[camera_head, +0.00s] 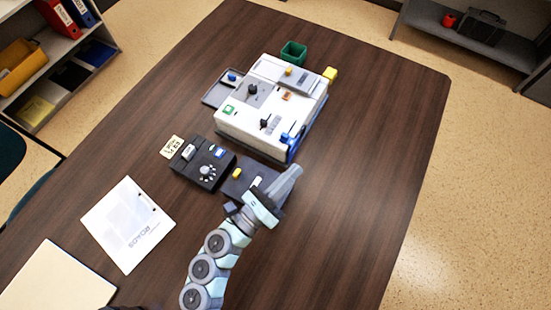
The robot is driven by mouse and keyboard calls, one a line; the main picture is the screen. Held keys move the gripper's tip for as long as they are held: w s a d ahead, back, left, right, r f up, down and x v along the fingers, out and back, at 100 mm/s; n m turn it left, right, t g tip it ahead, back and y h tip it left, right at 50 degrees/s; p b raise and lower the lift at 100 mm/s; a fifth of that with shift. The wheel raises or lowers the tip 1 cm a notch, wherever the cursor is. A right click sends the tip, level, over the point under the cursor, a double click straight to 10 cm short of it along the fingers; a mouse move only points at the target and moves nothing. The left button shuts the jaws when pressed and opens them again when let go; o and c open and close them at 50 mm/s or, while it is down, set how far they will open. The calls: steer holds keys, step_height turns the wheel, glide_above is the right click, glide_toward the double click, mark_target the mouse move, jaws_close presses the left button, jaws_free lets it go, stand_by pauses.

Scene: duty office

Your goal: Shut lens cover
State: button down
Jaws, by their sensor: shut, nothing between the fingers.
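A white machine (257,122) with several knobs and small controls stands on the dark wooden table. A blue part (292,147) sits at its near right corner. I cannot tell at this size which part is the lens cover or how it stands. My gripper (296,170) is shut and empty, just in front of the machine's near right corner, close to the blue part. I cannot tell whether it touches anything. My gripper and wrist hide part of a dark box (235,187) with a yellow button.
A black dial box (204,164) stands left of the dark box. A green bin (293,53) and yellow block (330,74) are behind the machine. A paper sheet (128,224) and a cream board (55,283) lie at left. The table's right side is clear.

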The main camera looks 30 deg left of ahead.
mark_target(283, 138)
steer(key=a+f+m+y+b, duration=0.1)
steer(key=a+f+y, duration=0.1)
steer(key=a+f, duration=0.1)
steer(key=s+a+f+m+g+y+b, duration=0.1)
steer(key=a+f+b, duration=0.1)
steer(key=a+f, duration=0.1)
steer(key=s+a+f+m+y+b, duration=0.1)
steer(key=a+f+y+b, duration=0.1)
steer(key=f, duration=0.3)
steer(key=shift+a+f+m+y, duration=0.15)
steer(key=shift+a+f+m, duration=0.05)
steer(key=shift+a, duration=0.2)
steer(key=shift+a+f+m+y, duration=0.15)
steer(key=shift+a+m, duration=0.05)
steer(key=shift+a, duration=0.15)
steer(key=shift+a+b, duration=0.2)
steer(key=shift+b, duration=0.1)
steer(key=w, duration=0.9)
steer(key=w+d, duration=0.1)
steer(key=w, duration=0.4)
steer(key=shift+s, duration=0.1)
